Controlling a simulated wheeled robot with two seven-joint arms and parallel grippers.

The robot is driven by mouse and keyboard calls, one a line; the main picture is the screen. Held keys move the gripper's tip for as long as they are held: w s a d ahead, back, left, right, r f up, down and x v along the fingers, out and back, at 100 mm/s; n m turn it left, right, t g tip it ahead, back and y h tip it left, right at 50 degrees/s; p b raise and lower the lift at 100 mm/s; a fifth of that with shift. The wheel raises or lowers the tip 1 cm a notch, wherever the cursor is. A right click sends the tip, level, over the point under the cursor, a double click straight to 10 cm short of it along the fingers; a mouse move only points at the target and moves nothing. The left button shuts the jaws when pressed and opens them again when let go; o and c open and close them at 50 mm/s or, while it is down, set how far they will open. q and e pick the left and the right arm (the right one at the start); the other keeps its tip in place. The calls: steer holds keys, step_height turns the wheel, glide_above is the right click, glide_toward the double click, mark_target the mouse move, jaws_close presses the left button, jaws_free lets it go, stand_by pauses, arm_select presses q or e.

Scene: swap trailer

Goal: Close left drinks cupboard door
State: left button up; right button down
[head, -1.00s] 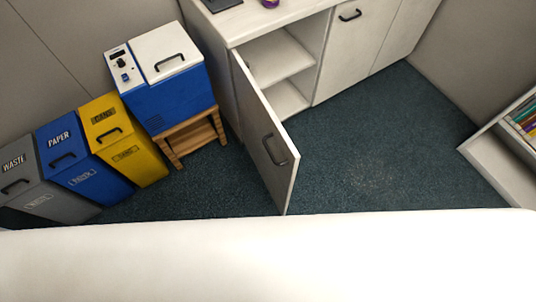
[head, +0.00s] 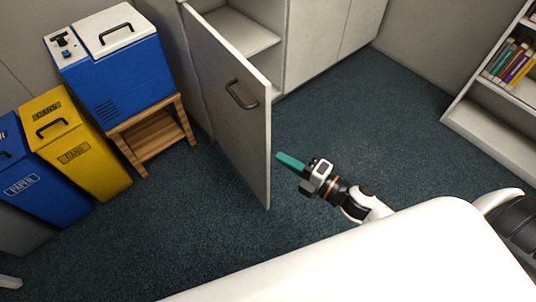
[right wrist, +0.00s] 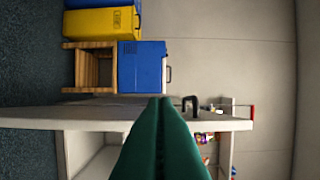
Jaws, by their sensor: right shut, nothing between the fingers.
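The left drinks cupboard door (head: 230,105) is a white panel with a dark handle (head: 242,95), standing wide open from the white cupboard (head: 308,45). Shelves show inside behind it. My right gripper (head: 280,157), with green fingers, is shut and empty, just right of the door's free edge in the head view. In the right wrist view the shut fingers (right wrist: 161,105) point at the door (right wrist: 60,117), which lies sideways across the picture, its handle (right wrist: 190,104) to the right of the fingertips. Whether they touch the door I cannot tell. My left gripper is not in view.
A blue and white cool box (head: 115,60) stands on a wooden stool (head: 150,140) left of the door. Yellow (head: 80,150) and blue (head: 30,180) bins stand further left. A bookshelf (head: 490,120) is at the right. The dark carpet (head: 370,130) between is clear.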

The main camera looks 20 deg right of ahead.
mark_target(268, 133)
steer(key=w, duration=0.3)
steer(key=w+a, duration=0.1)
steer(key=w, duration=0.2)
steer(key=w+a, duration=0.1)
steer(key=w, duration=0.2)
steer(key=shift+w+a, duration=0.1)
steer(key=shift+a, duration=0.1)
steer(key=shift+w+d, duration=0.1)
steer(key=shift+d, duration=0.4)
